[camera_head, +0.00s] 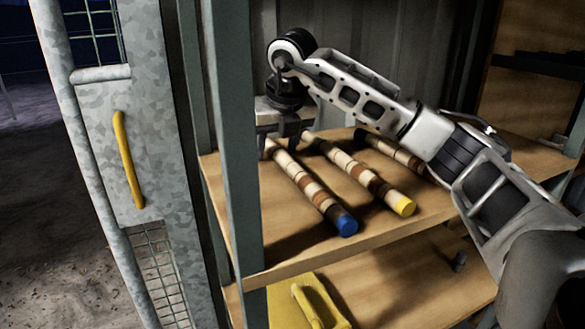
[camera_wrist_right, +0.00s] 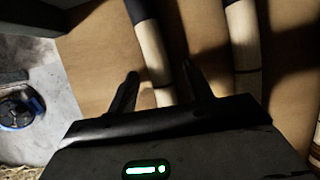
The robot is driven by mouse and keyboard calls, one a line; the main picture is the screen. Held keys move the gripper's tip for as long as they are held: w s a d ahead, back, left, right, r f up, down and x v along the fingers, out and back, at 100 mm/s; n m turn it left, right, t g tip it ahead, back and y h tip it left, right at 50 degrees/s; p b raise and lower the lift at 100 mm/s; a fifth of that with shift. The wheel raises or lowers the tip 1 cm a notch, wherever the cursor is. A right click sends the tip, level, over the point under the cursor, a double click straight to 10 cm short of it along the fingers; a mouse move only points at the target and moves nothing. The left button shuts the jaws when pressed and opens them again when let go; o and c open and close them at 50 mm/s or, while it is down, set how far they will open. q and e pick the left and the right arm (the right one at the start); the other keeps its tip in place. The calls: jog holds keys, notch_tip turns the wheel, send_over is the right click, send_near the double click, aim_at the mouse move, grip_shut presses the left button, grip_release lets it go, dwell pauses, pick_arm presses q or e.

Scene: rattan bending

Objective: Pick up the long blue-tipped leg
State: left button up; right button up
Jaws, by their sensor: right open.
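The blue-tipped leg (camera_head: 312,188) is a long rod banded in cream and brown. It lies on the upper shelf board, its blue end towards me. My right gripper (camera_head: 278,143) is open at its far end. In the right wrist view, the open fingers (camera_wrist_right: 160,72) stand on either side of a banded rod (camera_wrist_right: 150,52), apparently this leg. Whether the fingers touch it I cannot tell. My left gripper is not in view.
A yellow-tipped leg (camera_head: 360,172) lies close to the right, and another banded leg (camera_head: 390,148) lies beyond it, partly behind my right arm. A shelf post (camera_head: 232,140) stands at the left. A yellow object (camera_head: 300,300) is on the lower shelf.

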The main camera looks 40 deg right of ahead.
grip_shut()
